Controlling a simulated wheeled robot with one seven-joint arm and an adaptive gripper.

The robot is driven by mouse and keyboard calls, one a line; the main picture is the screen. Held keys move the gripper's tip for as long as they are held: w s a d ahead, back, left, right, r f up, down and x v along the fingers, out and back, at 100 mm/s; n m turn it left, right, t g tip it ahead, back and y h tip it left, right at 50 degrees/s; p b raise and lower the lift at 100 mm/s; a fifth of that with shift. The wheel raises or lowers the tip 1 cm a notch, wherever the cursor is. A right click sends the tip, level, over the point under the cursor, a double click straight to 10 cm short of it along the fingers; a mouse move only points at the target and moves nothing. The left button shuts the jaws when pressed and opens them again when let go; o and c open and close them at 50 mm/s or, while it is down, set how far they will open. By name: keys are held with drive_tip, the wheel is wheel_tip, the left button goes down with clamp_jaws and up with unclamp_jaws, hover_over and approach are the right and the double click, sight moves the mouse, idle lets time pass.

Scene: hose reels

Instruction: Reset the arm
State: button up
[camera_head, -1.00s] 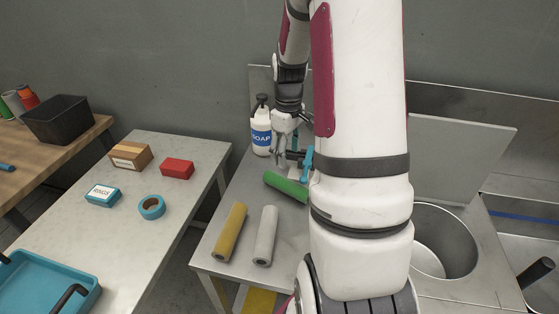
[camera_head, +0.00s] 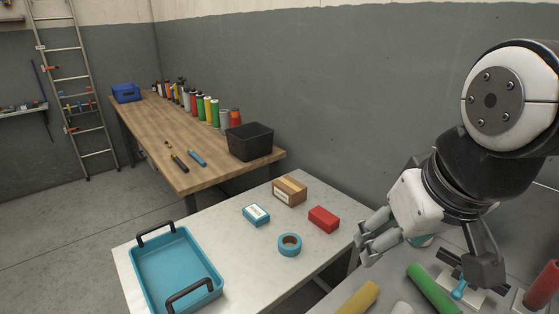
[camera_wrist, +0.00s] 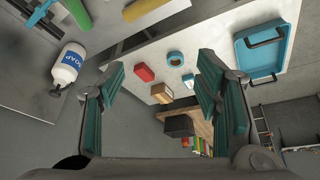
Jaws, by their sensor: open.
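My gripper (camera_head: 372,238) is at the right of the head view, above the right metal table's left edge. Its fingers point left and down, and nothing is held between them. In the wrist view my gripper (camera_wrist: 162,88) shows two teal-padded fingers spread wide with an empty gap. My arm is bent, with its large white joint close to the head camera at the right. A white soap bottle (camera_wrist: 67,66) stands left of the fingers in the wrist view; in the head view my gripper mostly hides it.
A green roll (camera_head: 432,288) and a yellow roll (camera_head: 359,298) lie below my gripper. The middle table bears a cardboard box (camera_head: 290,190), red box (camera_head: 324,218), tape roll (camera_head: 289,244) and teal tray (camera_head: 172,268). A black bin (camera_head: 250,141) stands on the wooden bench.

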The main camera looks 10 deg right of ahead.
drive_tip(key=shift+s+a+r, duration=0.1)
drive_tip(key=shift+s+a, duration=0.55)
drive_tip(key=shift+s, duration=0.3)
